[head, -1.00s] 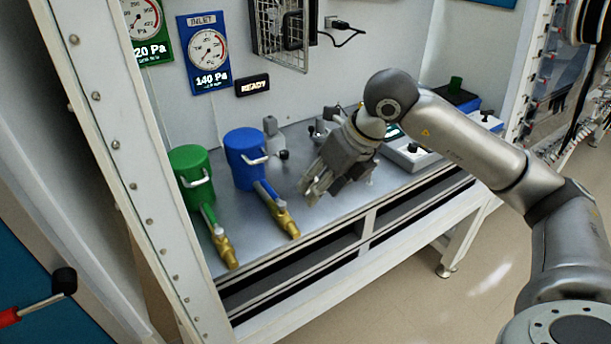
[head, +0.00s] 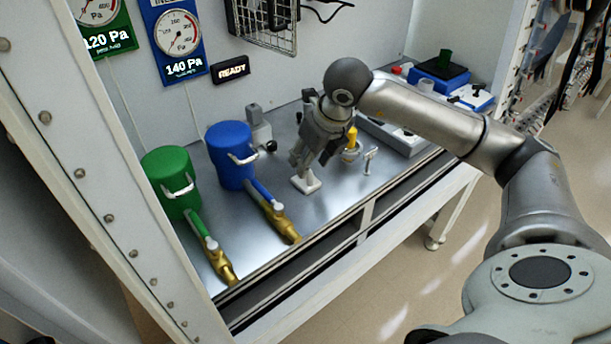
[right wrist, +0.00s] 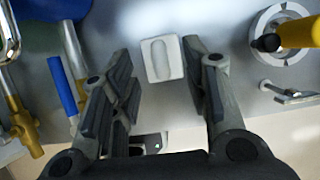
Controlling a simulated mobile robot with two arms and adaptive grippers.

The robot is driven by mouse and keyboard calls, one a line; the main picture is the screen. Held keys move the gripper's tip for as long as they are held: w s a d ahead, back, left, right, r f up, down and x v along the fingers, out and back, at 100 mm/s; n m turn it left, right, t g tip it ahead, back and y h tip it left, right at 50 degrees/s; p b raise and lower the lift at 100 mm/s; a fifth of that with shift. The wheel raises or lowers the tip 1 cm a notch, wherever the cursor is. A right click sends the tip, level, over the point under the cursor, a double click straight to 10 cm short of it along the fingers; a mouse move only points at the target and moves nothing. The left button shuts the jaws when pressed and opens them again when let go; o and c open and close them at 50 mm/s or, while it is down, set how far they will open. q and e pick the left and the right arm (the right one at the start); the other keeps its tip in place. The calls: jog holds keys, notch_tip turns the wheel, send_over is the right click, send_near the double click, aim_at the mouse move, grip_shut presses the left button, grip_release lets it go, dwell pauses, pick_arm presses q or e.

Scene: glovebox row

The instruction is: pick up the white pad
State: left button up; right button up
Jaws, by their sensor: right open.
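The white pad (head: 306,183) lies on the metal bench top, just below my right gripper (head: 312,162) in the head view. In the right wrist view the pad (right wrist: 162,59) is a small white block with a rounded oval recess or raised part on its face. It sits between the two spread fingers of my right gripper (right wrist: 159,85), near the level of their tips and closer to the right one. The right gripper is open and empty. I cannot tell whether a finger touches the pad. My left gripper is in neither view.
A blue canister (head: 230,155) and a green canister (head: 168,182) with brass-ended valves stand left of the pad. A yellow-handled fitting (head: 351,143) and a small metal T-shaped piece (head: 370,157) stand to its right. The bench's front edge is close by.

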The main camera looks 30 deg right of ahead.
jog(key=p+x, duration=0.1)
jog(key=x, duration=0.3)
jog(key=shift+s+f, duration=0.1)
jog(key=shift+f, duration=0.05)
jog(key=c, duration=0.3)
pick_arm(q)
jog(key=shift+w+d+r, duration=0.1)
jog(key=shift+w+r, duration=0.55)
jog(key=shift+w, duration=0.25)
pick_arm(e)
grip_shut()
